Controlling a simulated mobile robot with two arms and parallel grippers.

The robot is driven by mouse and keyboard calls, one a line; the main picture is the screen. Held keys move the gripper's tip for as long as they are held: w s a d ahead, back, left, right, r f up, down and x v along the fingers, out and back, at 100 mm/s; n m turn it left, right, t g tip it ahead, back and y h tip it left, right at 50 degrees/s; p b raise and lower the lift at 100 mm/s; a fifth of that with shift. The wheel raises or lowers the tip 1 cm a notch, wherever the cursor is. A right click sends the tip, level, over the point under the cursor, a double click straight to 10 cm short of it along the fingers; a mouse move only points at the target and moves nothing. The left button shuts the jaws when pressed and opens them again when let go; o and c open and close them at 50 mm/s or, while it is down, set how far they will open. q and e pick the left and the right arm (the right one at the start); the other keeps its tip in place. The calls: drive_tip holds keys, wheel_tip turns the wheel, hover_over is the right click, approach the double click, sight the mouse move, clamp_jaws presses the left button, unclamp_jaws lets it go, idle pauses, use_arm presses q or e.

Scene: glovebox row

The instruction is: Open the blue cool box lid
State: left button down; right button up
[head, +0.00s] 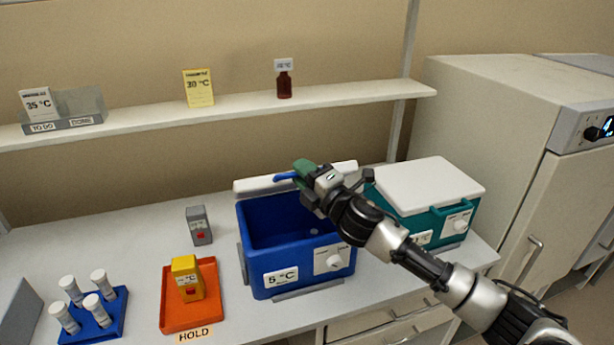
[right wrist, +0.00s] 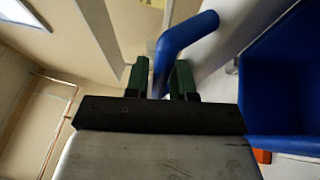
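The blue cool box (head: 262,285) stands on the bench with its interior in plain view. Its white lid (head: 255,186) is raised at the back edge of the box and seen nearly edge-on. The lid's blue handle (head: 284,177) sticks out to the left of my right gripper (head: 305,175). In the right wrist view the blue handle (right wrist: 172,45) passes between the green fingers of my right gripper (right wrist: 160,82), which look closed on it. The box front carries a 5 °C label and a white dial panel. My left gripper is in neither view.
A closed teal cool box (head: 430,190) stands close on the right, behind my right arm. Left are a grey block (head: 199,226), an orange tray (head: 206,318) with a yellow timer-like block, and a blue rack (head: 112,322) of vials. A shelf (head: 240,112) runs above.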

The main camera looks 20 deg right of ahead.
drive_tip(key=b+v, duration=0.4)
drive_tip(key=v, duration=0.6)
drive_tip(key=shift+s, duration=0.35)
drive_tip(key=shift+d, duration=0.15)
